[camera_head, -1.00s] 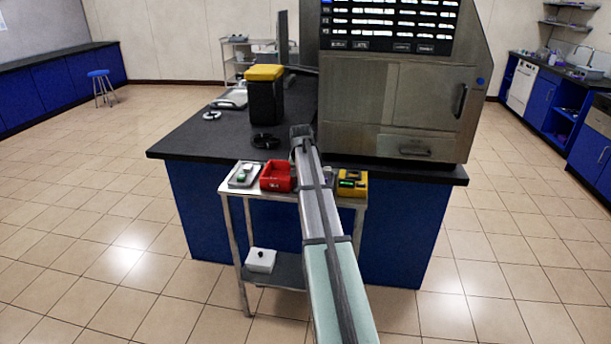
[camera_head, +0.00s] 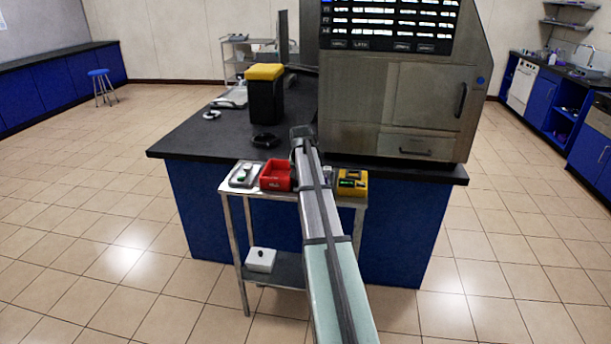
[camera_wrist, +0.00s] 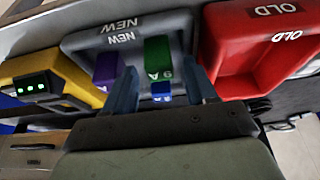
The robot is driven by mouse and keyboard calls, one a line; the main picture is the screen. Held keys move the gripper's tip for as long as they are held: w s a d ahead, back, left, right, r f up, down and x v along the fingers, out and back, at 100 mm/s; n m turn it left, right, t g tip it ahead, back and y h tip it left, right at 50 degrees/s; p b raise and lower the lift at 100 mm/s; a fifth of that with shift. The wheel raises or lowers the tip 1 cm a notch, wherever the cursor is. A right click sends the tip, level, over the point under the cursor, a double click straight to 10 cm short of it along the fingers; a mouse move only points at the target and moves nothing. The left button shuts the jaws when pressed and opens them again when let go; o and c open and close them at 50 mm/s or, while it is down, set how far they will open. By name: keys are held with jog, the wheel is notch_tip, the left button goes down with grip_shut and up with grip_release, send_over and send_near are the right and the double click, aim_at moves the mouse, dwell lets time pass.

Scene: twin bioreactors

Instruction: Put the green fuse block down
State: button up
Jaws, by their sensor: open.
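In the wrist view, the green fuse block (camera_wrist: 157,57), with pale lettering on its end, stands in the grey tray (camera_wrist: 78,45) marked NEW. My gripper (camera_wrist: 164,74) is open, with its two blue fingers apart on either side of the block's near end. No finger clearly touches the block. A purple block (camera_wrist: 107,69) is to the left in the same tray, and a blue block (camera_wrist: 161,90) shows below the green one. In the head view my arm hides my gripper and the green block.
A red tray (camera_wrist: 262,50) marked OLD is to the right in the wrist view. A yellow device (camera_wrist: 45,85) with green lights is to the left.

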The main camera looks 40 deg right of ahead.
jog(key=v, duration=1.2)
jog(key=shift+r, duration=0.15)
jog(key=s+a+f+n+g+y, duration=0.1)
jog(key=s+a+f, duration=0.2)
jog(key=a+f, duration=0.55)
jog(key=s+a+f+n+g+y, duration=0.15)
jog(key=a+f, duration=0.25)
jog(key=f, duration=1)
jog(key=s+a+f+n+g, duration=0.1)
jog(key=s+a+f, duration=0.4)
jog(key=f, duration=0.6)
jog(key=s+a+f+n+g, duration=0.2)
jog(key=s+a+f, duration=0.95)
jog(key=f, duration=0.35)
jog(key=s+a+f+n+g, duration=0.1)
jog(key=s+a+f, duration=0.2)
jog(key=s, duration=0.7)
jog(key=s+a+f+n+g, duration=0.1)
jog(key=s+a+f, duration=0.3)
jog(key=s, duration=0.6)
jog(key=s+a+f+n+g, duration=0.1)
jog(key=s+a+f+g, duration=0.1)
jog(key=s, duration=0.9)
notch_tip(320, 180, down, 2)
jog(key=shift+a+f+y, duration=0.25)
jog(key=shift+a+y, duration=0.1)
jog(key=shift+a, duration=0.4)
